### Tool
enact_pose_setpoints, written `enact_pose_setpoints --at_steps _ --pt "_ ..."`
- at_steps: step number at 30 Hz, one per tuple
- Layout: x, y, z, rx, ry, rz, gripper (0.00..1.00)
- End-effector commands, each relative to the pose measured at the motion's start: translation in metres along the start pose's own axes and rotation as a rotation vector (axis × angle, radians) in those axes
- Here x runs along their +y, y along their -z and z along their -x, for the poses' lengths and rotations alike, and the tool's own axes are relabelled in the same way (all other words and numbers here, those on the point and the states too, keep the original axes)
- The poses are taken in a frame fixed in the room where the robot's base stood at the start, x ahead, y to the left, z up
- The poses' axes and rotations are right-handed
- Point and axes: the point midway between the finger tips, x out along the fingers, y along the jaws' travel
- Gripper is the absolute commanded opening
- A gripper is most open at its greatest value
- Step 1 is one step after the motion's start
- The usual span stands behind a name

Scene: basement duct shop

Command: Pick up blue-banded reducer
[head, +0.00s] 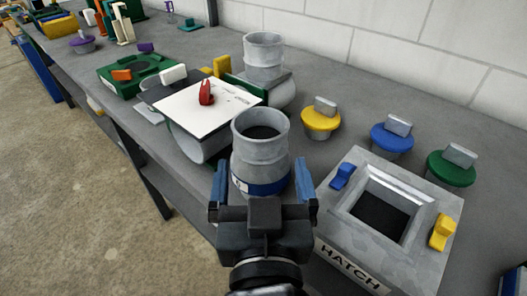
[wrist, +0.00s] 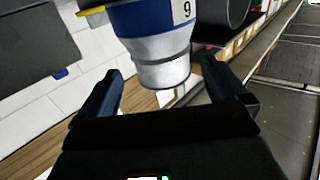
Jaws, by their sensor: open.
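The blue-banded reducer (head: 262,150) is a grey metal piece with an open round top and a blue band low on its body. It stands near the bench's front edge. In the wrist view the reducer (wrist: 158,50) shows its blue band with a white label reading 9. My gripper (head: 262,185) is open, with one blue finger on each side of the reducer's lower part in the head view. In the wrist view my gripper (wrist: 165,90) has its fingers apart, with the reducer's grey narrower end between and beyond them. Contact with the fingers cannot be told.
A grey box labelled HATCH (head: 330,195) stands close on the right. Yellow (head: 321,122), blue (head: 391,140) and green (head: 450,170) knobbed caps lie behind it. A white sheet with a red item (head: 207,95) and another grey reducer (head: 263,58) stand behind left.

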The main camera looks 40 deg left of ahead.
Motion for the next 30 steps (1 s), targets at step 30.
enact_pose_setpoints --at_steps 30 --pt "0.000 0.000 -0.073 0.000 0.000 -0.001 0.87"
